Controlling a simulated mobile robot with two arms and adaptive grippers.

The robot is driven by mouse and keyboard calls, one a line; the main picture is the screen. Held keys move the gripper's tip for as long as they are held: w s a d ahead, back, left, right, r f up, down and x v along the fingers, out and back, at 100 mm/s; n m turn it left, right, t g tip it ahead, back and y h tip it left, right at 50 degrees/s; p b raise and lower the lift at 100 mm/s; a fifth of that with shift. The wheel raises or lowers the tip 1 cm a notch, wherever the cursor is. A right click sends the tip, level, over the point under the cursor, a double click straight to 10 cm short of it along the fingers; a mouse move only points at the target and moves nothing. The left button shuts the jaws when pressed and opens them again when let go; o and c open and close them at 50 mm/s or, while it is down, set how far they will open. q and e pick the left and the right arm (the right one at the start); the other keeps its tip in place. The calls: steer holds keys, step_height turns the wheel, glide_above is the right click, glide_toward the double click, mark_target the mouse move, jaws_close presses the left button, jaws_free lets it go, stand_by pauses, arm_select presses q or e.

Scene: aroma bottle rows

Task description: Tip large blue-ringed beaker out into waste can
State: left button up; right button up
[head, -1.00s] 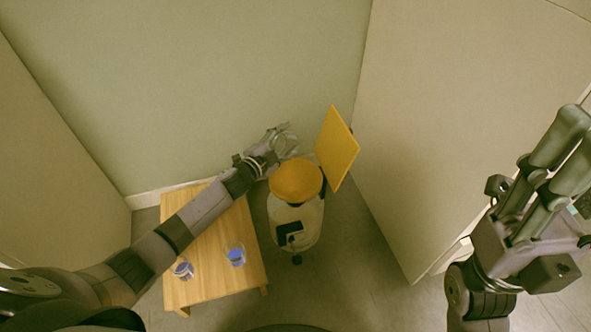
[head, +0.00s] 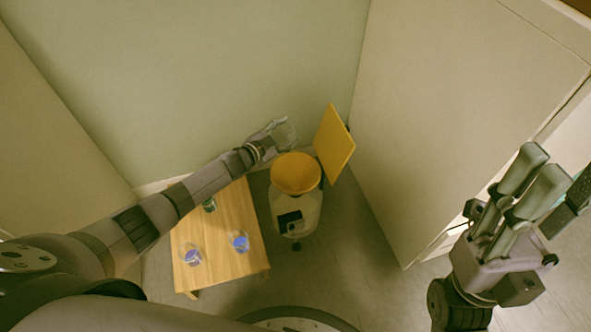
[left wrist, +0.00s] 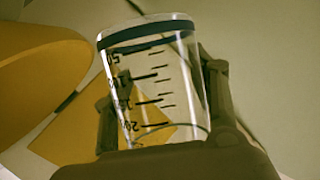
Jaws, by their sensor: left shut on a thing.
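My left gripper (head: 272,139) is shut on a clear beaker (head: 284,131) at the back left of the waste can (head: 298,213). In the left wrist view the beaker (left wrist: 150,85) has a dark blue ring at its rim and black graduation marks. It looks clear, and any contents cannot be made out. The can has a white body and a round orange top (head: 297,172); its orange edge also shows at the left in the left wrist view (left wrist: 35,85). My right gripper (head: 545,180) is raised at the right, empty, with its fingers apart.
A wooden table (head: 245,264) stands left of the can. On it are two beakers with blue contents (head: 190,256) (head: 239,242) and a small green item (head: 209,204), partly hidden by my arm.

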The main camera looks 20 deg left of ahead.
mark_target(278, 136)
arm_select(q)
steer(key=w+a+f+n, duration=0.1)
steer(key=a+f+n+g+b, duration=0.1)
steer(key=shift+w+f+h, duration=0.35)
steer(key=shift+h, duration=0.05)
steer(key=shift+w+a+f+n+g+b, duration=0.1)
steer(key=shift+f+n+g+b, duration=0.25)
steer(key=shift+b, duration=0.2)
steer(key=shift+f+n, duration=0.1)
steer(key=shift+n, duration=0.15)
steer(key=shift+a+h, duration=0.1)
steer(key=shift+h, duration=0.2)
steer(key=shift+g, duration=0.25)
